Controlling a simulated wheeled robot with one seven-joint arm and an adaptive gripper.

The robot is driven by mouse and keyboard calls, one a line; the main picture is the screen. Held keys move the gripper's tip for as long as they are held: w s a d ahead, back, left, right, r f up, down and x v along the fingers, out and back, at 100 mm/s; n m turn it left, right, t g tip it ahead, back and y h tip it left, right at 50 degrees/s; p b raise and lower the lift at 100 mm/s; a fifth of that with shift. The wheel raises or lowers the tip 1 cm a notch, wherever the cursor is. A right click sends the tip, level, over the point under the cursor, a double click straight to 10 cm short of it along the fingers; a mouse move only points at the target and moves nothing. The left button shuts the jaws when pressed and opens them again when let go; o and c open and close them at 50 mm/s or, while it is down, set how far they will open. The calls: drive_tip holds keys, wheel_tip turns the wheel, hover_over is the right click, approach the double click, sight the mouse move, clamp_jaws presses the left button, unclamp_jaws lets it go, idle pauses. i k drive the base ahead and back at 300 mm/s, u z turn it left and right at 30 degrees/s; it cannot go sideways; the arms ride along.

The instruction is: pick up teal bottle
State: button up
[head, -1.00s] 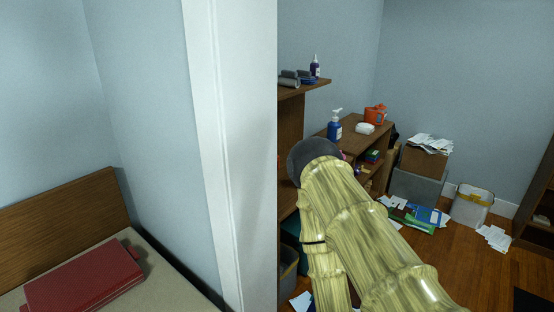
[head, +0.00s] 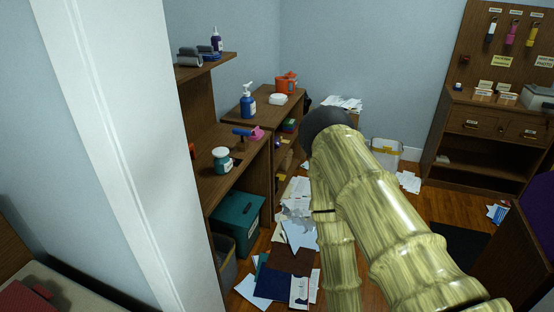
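A small teal bottle (head: 221,160) with a pale middle stands upright on the brown wooden desk (head: 205,185) against the left wall, left of centre in the head view. A blue pump bottle (head: 248,103) stands farther back. My arm crosses the right of centre, up to a dark rounded part. My gripper itself does not show, so its fingers cannot be judged. My arm is right of the teal bottle in the picture and apart from it.
A pink and blue tool (head: 249,133) lies near the bottle. A shelf (head: 207,67) hangs above. A white wall edge (head: 130,150) stands at the left. A teal box (head: 236,221) stands below the desk, and papers and folders (head: 290,262) litter the floor.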

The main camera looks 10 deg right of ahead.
sight(223, 164)
drive_tip(key=z, duration=1.1)
drive_tip(key=i, duration=0.65)
drive_tip(key=u, duration=0.4)
